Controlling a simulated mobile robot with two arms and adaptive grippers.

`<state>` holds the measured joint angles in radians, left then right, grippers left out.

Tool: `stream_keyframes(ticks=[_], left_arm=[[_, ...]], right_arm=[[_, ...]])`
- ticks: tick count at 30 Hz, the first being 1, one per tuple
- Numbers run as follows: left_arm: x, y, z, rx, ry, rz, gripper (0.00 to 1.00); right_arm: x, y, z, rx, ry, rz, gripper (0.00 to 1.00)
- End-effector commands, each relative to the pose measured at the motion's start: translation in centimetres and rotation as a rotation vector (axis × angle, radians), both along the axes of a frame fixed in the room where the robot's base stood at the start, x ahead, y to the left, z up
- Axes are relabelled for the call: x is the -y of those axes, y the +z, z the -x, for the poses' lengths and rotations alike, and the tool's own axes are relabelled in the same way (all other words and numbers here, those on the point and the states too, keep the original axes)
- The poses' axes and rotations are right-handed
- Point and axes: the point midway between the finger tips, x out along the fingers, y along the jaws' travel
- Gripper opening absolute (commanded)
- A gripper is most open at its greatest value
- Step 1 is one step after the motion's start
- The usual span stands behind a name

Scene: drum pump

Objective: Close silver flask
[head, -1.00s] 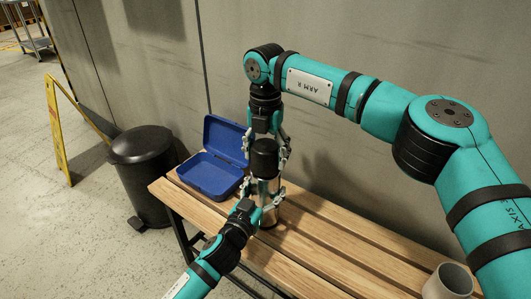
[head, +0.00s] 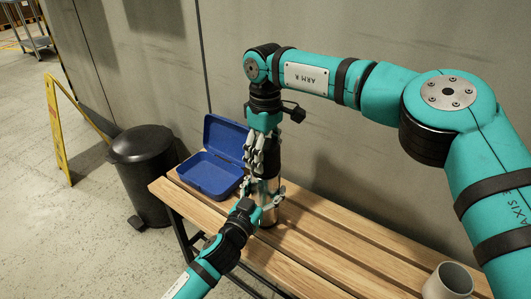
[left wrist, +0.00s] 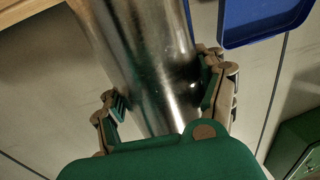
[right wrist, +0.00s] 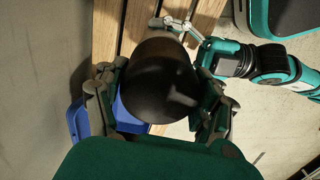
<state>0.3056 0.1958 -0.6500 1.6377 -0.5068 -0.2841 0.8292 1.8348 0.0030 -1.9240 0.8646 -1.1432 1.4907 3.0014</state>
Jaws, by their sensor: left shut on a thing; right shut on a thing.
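The silver flask (head: 268,205) stands upright on the slatted bench, and its metal body fills the middle of the left wrist view (left wrist: 150,60). My left gripper (head: 268,207) is shut on the flask body from the front, with a finger on each side. The black lid (right wrist: 160,80) sits at the top of the flask, mostly hidden by fingers in the head view. My right gripper (head: 263,160) points down from above and is shut on the lid, one finger on each side in the right wrist view. Whether the lid is fully seated cannot be told.
An open blue lunch box (head: 207,176) stands on the bench (head: 325,243), left of the flask. A grey cup (head: 450,281) stands at the right. A black bin (head: 143,165) and a yellow stand (head: 57,135) are on the floor at left. The wall runs close behind.

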Motion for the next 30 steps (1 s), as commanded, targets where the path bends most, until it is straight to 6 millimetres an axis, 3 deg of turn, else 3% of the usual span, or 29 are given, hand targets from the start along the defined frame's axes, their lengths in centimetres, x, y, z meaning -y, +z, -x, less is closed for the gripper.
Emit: stream_keyframes(ticks=[8, 9, 15, 24, 30], left_arm=[[0.1, -0.1, 0.0, 0.0, -0.001, -0.004, 0.0], [0.1, -0.1, 0.0, 0.0, -0.001, -0.004, 0.0], [0.1, -0.1, 0.0, -0.001, -0.001, -0.002, 0.0], [0.1, -0.1, 0.0, -0.001, -0.001, 0.0, 0.0], [0.1, -0.1, 0.0, -0.001, -0.001, 0.0, 0.0]], right_arm=[[0.0, 0.1, 0.0, 0.001, -0.009, -0.002, 0.38], [0.0, 0.1, 0.0, 0.001, -0.009, -0.002, 0.7], [0.0, 0.1, 0.0, 0.001, -0.008, -0.002, 0.95], [0.0, 0.2, 0.0, 0.001, -0.008, -0.001, 0.95], [0.0, 2.2, -0.1, 0.003, -0.008, -0.001, 0.95]])
